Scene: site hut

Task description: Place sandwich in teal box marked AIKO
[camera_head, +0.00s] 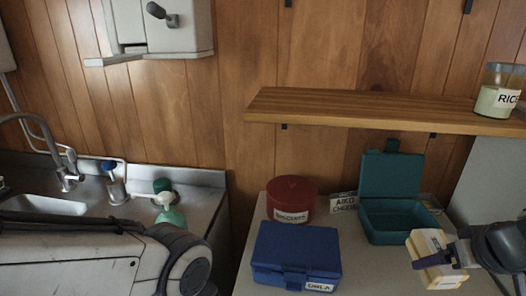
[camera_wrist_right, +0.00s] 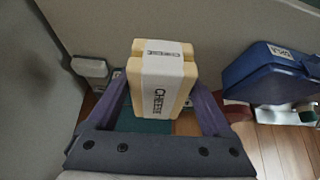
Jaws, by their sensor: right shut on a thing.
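The sandwich (camera_head: 430,246), pale with a white paper band reading CHEESE, is held in my right gripper (camera_head: 441,264). In the right wrist view the sandwich (camera_wrist_right: 163,72) stands between the two fingers of the gripper (camera_wrist_right: 160,90). The teal box (camera_head: 392,178) is open on the counter, its lid raised at the back. The sandwich appears at the box's front right corner and covers part of it; its exact height is unclear. A little teal (camera_wrist_right: 147,126) shows below the sandwich in the wrist view. A card reading AIKO CHEESE (camera_head: 344,202) is left of the box. My left gripper is out of view.
A closed blue box (camera_head: 296,252) with a white name label stands at the counter's front left. A round red tin (camera_head: 291,198) is behind it. A wooden shelf (camera_head: 370,108) with a RICE jar (camera_head: 499,92) overhangs the back. A sink (camera_head: 48,204) is left.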

